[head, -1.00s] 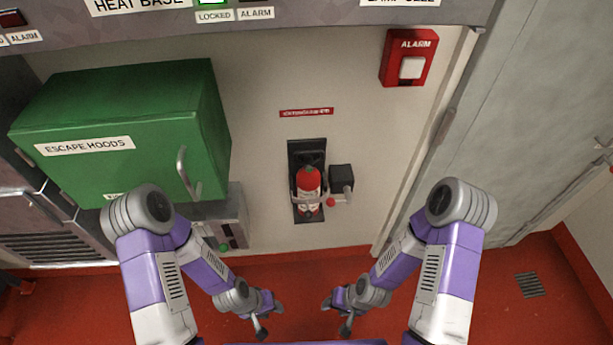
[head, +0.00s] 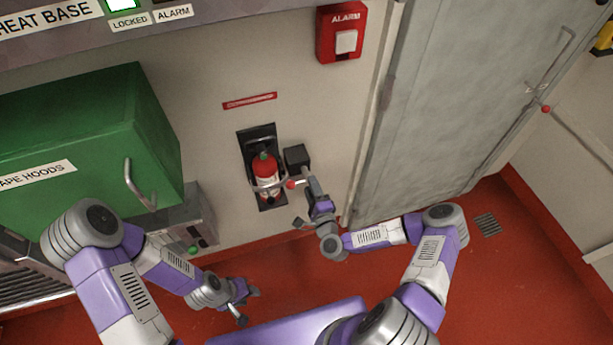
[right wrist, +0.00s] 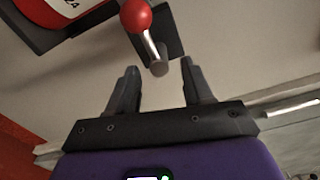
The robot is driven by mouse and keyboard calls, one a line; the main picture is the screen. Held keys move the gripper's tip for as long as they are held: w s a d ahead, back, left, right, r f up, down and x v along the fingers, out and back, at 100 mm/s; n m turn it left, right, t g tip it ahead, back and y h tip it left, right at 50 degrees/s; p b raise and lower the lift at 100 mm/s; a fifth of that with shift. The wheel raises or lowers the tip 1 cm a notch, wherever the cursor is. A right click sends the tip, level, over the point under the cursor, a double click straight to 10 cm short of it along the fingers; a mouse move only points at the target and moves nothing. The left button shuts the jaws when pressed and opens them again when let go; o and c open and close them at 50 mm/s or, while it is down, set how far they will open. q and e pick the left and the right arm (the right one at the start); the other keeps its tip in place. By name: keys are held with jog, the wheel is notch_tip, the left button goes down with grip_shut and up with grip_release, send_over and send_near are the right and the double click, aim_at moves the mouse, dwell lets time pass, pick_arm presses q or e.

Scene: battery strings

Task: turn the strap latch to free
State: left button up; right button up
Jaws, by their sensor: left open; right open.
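The strap latch is a black box (head: 297,157) on the wall with a short metal lever and a red knob (head: 291,184). It sits just right of a red fire extinguisher (head: 264,170) held upright in a black bracket by a strap. My right gripper (head: 305,203) is open, just below and right of the knob. In the right wrist view the red knob (right wrist: 136,16) and metal lever (right wrist: 158,52) are ahead of the open fingers (right wrist: 159,72); the lever's end is near the gap, with no clear contact. My left gripper (head: 249,306) is open and empty, low over the floor.
A green escape hoods box (head: 90,135) with a handle juts from the wall at left, above a grey unit (head: 185,222). A red alarm box (head: 340,35) is up right, beside a grey door (head: 450,100). The red floor below is mostly clear.

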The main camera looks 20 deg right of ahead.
jog(key=w, duration=0.5)
jog(key=shift+w+a+b, duration=0.1)
jog(key=shift+b, duration=0.2)
grip_shut()
